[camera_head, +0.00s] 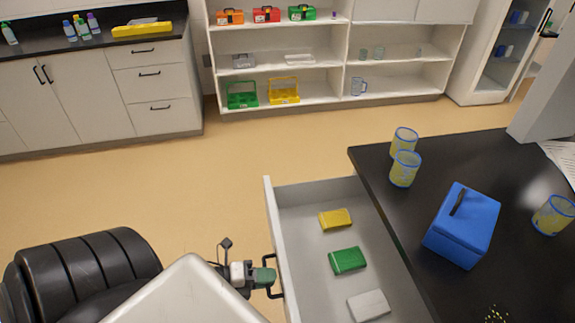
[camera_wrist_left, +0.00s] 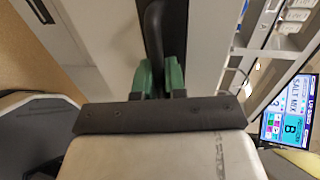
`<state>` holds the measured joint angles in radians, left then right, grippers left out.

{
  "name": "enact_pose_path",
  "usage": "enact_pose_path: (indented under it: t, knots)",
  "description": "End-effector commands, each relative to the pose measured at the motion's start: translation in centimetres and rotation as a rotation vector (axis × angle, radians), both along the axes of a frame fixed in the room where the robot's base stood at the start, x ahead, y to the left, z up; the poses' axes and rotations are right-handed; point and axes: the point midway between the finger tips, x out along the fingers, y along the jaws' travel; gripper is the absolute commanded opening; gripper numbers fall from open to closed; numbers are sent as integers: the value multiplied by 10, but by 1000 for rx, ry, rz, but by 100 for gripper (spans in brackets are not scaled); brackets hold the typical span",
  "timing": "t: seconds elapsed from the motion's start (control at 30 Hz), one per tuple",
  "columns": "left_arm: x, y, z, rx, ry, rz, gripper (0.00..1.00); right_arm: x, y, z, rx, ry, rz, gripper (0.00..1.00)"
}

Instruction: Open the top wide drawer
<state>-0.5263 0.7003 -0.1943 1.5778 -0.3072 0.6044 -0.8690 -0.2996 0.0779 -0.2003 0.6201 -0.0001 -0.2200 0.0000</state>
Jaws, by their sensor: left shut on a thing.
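The wide drawer (camera_head: 298,196) is pulled out from under the black counter at the lower middle of the head view. Inside it lie a yellow block (camera_head: 335,219), a green block (camera_head: 347,260) and a white block (camera_head: 368,305). My left gripper (camera_head: 268,278), with green fingertips, is at the drawer front and shut on its dark handle (camera_head: 276,293). In the left wrist view, the green fingers (camera_wrist_left: 158,78) sit on both sides of the dark handle bar (camera_wrist_left: 153,35). My right gripper is not in view.
The black counter (camera_head: 400,220) carries a blue box (camera_head: 463,225) and yellow-and-blue cups (camera_head: 404,169). White shelves (camera_head: 340,105) and a drawer cabinet (camera_head: 150,80) stand at the back. The tan floor (camera_head: 190,190) between is clear. A small screen (camera_wrist_left: 288,112) shows in the wrist view.

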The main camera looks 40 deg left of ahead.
Motion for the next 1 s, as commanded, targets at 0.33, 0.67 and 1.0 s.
enact_pose_path:
  t: [0.33, 0.67, 1.0]
  knots:
    - [-27, 23, 0, 2, 1, 3, 0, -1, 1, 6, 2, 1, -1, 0]
    - [-31, 26, 0, 0, -2, 2, 0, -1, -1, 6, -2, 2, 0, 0]
    - [-31, 25, 0, 0, -1, 2, 34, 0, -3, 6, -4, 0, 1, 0]
